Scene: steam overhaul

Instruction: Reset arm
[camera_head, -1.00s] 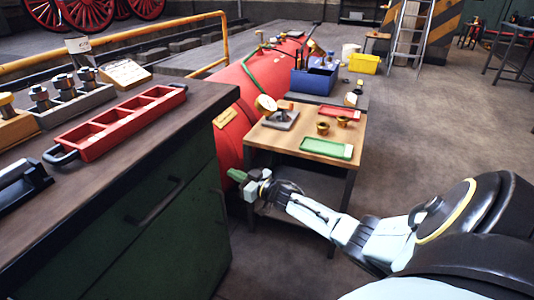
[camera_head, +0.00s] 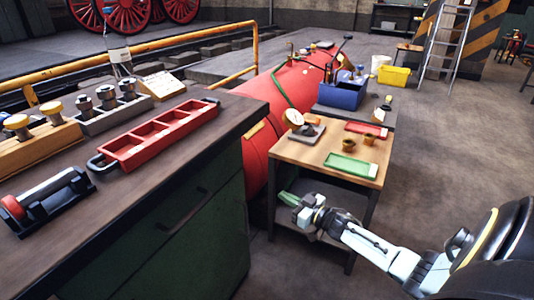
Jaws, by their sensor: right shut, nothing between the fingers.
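My right arm comes in from the lower right. My right gripper (camera_head: 290,200), with green fingers, is shut and empty. It is low in front of the small wooden table (camera_head: 318,158), below the level of its top and apart from the things on it. My left gripper is not in view.
The green workbench (camera_head: 150,215) at left bears a red compartment tray (camera_head: 158,135), a black cradle with a roller (camera_head: 45,200) and bolt racks. The small table carries a green tray (camera_head: 352,166), a red tray (camera_head: 366,130), brass fittings and a gauge. Open floor lies at right.

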